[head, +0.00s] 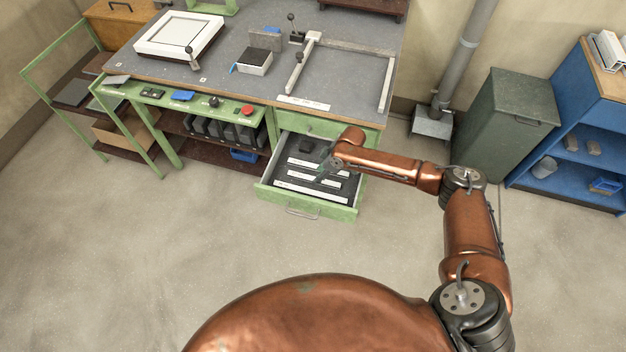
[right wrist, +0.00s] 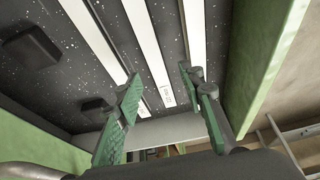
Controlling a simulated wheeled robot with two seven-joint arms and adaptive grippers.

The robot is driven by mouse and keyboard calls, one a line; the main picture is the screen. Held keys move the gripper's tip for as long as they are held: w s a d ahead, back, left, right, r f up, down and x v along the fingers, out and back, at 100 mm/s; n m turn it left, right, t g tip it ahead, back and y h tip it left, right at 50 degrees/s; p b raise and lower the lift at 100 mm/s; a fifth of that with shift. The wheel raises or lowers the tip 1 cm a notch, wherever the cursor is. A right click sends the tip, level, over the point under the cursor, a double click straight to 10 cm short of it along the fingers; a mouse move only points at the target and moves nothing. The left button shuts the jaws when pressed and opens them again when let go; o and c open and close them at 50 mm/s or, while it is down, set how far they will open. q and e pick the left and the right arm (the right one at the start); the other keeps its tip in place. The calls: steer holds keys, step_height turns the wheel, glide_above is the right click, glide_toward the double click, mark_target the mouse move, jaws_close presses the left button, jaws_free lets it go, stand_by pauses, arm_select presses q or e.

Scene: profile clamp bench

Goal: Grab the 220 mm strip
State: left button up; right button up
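An open green drawer (head: 308,206) holds several white strips (head: 311,193) on a dark lining. Their lengths differ, and I cannot read which is the 220 mm one. My right gripper (head: 328,163) is over the drawer, above the strips. In the right wrist view the gripper (right wrist: 161,84) is open, its green-padded fingers apart with nothing held. A middle strip (right wrist: 148,48) with a small printed mark runs between the fingers. Another strip (right wrist: 92,38) lies to its left and one (right wrist: 196,35) to its right, partly behind the right finger. My left gripper is not in view.
The drawer hangs under a grey-topped bench (head: 245,85). The right wrist view shows the drawer's green side wall (right wrist: 262,60) close to the right finger. Dark blocks (right wrist: 30,48) lie beside the strips. A green bin (head: 510,118) stands right; the floor in front is clear.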

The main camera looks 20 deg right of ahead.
mark_target(297, 175)
steer(key=x, duration=0.1)
steer(key=b+x, duration=0.1)
steer(key=x, duration=0.2)
steer(key=shift+w+f, duration=0.3)
steer(key=shift+w, duration=0.05)
jaws_close()
